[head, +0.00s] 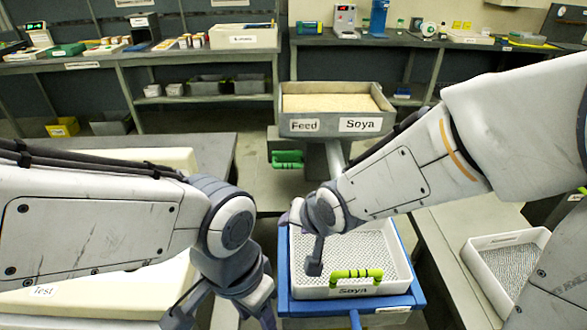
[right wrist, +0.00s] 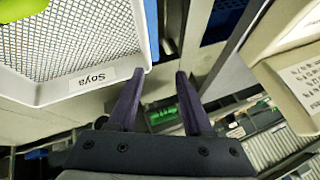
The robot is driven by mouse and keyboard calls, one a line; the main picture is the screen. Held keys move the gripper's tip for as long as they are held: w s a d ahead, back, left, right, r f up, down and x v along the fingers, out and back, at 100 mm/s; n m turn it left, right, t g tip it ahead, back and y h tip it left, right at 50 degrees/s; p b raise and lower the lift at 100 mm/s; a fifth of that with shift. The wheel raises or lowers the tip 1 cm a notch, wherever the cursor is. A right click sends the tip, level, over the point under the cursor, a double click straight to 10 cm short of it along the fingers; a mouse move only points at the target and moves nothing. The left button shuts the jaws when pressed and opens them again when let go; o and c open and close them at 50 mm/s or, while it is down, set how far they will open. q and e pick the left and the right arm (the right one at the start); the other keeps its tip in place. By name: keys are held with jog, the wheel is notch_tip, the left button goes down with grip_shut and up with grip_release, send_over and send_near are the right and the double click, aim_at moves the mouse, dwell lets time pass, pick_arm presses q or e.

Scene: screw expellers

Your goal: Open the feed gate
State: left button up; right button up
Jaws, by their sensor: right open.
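The feed hopper (head: 335,126) is a grey bin labelled Feed and Soya, filled with pale material, at the centre back. A green handle (head: 287,158) sits below its left side; I take it to be the feed gate's handle. My right gripper (head: 314,267) is over the mesh tray, well in front of the hopper and apart from the green handle. In the right wrist view its two fingers (right wrist: 158,76) are spread with nothing between them. My left gripper (head: 225,315) is low at the left of the tray, its fingers spread and cut off by the bottom edge.
A white mesh tray labelled Soya (head: 400,262) with a lime-green handle (head: 356,275) sits in a blue frame (head: 283,285) below my right gripper. Another white tray (head: 492,280) stands at right. A cream surface labelled Test (head: 75,300) lies at left. Shelves line the back.

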jog(key=w+f+m+t+y+b, duration=0.1)
jog(key=w+f+m+t+b, duration=0.3)
jog(key=w, duration=0.4)
jog(key=m+t+y+b, duration=0.15)
jog(key=m+t, duration=0.25)
jog(key=m, duration=0.4)
send_near(291, 168)
jog(key=w, duration=0.1)
pick_arm(q)
notch_tip(291, 168, down, 7)
pick_arm(e)
jog(key=shift+y, duration=0.25)
jog(key=x, duration=1)
jog(key=shift+a+f, duration=0.15)
pick_arm(q)
jog(key=shift+r, duration=0.1)
pick_arm(e)
grip_shut()
